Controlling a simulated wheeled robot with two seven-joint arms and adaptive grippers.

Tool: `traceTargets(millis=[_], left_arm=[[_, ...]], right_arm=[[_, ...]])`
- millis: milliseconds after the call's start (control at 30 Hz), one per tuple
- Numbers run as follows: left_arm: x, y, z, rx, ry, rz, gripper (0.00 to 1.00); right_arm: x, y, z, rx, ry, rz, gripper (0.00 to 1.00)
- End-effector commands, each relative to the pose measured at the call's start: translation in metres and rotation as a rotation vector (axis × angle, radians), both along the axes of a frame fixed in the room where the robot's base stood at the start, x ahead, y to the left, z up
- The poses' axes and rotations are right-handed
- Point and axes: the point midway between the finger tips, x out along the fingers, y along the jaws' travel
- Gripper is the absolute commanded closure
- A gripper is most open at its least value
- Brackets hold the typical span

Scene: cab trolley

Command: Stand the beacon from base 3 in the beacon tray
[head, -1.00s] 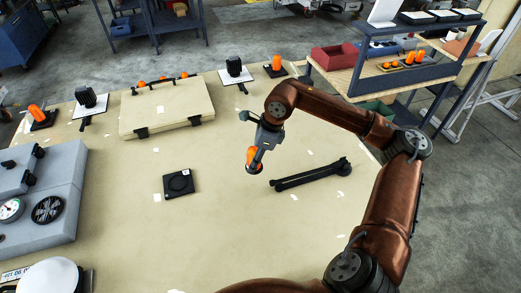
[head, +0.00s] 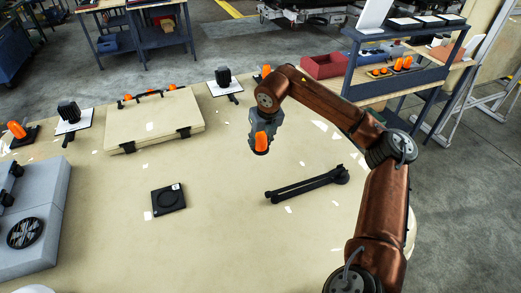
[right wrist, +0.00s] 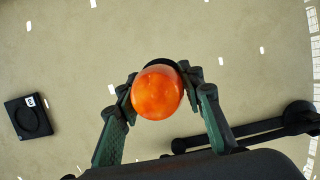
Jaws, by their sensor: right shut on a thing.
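My right gripper (head: 261,136) is shut on an orange beacon (head: 261,143) and holds it above the pale table. In the right wrist view the beacon (right wrist: 157,92) sits between the two fingers (right wrist: 160,100), seen end-on with a dark rim behind it. The likely beacon tray (head: 392,73), with several orange beacons, is on the trolley at the upper right. My left gripper is out of view.
A dark folding arm-like tool (head: 308,184) lies right of the base. A pale case (head: 155,125) stands at the back. Another orange beacon (head: 16,130) is at far left. A red bin (head: 328,65) is on the trolley (head: 425,80). The table's middle is mostly clear.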

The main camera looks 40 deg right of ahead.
Motion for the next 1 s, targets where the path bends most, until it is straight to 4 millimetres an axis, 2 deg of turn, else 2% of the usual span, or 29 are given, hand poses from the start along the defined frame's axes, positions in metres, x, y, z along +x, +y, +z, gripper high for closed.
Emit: traceTargets(millis=[100, 200, 367, 567, 800, 1000], left_arm=[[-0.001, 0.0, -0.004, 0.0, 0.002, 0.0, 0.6], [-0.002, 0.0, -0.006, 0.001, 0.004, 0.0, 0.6], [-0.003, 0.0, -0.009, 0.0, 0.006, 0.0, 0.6], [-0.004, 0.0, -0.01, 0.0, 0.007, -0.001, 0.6], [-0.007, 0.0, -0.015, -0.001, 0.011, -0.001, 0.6], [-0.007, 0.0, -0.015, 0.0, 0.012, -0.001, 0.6]], right_arm=[[0.019, -0.018, -0.018, 0.002, 0.002, -0.002, 0.93], [0.03, -0.028, -0.037, 0.002, 0.003, 0.0, 0.93], [0.041, -0.038, -0.054, 0.002, 0.0, 0.002, 0.93], [0.047, -0.044, -0.063, 0.0, 0.0, 0.002, 0.93], [0.05, -0.047, -0.096, 0.0, 0.002, 0.004, 0.93], [0.05, -0.047, -0.099, 0.0, -0.001, 0.003, 0.93]])
